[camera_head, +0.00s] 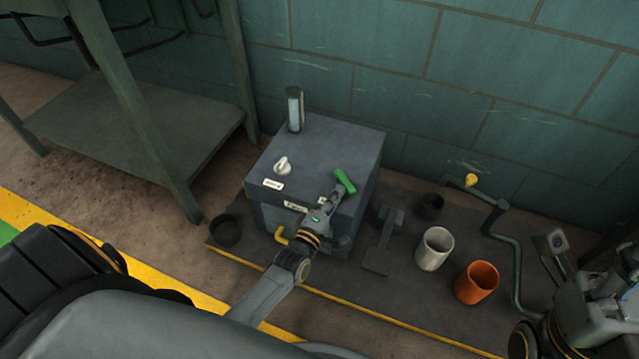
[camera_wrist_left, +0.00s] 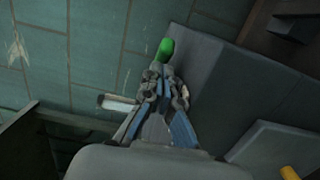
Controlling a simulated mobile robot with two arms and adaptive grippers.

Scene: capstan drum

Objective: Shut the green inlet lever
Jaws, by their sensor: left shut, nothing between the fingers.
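The green inlet lever (camera_head: 345,181) sits at the right part of the top of a grey box (camera_head: 325,143). In the left wrist view the lever's green end (camera_wrist_left: 165,49) shows just beyond my fingertips. My left gripper (camera_head: 334,196) is shut and empty, its tips close beside or against the lever; I cannot tell if they touch. It also shows in the left wrist view (camera_wrist_left: 164,72). The lever's base is partly hidden by the gripper. My right arm shows at the lower right edge, but its fingers are not clear.
The box top also has a white knob (camera_head: 283,166) and an upright cylinder (camera_head: 295,109). A yellow handle (camera_head: 280,235) is on the front. A pedal (camera_head: 382,240), white cup (camera_head: 434,249), orange cup (camera_head: 477,282) and crank (camera_head: 516,262) stand to the right. A metal table (camera_head: 140,125) is left.

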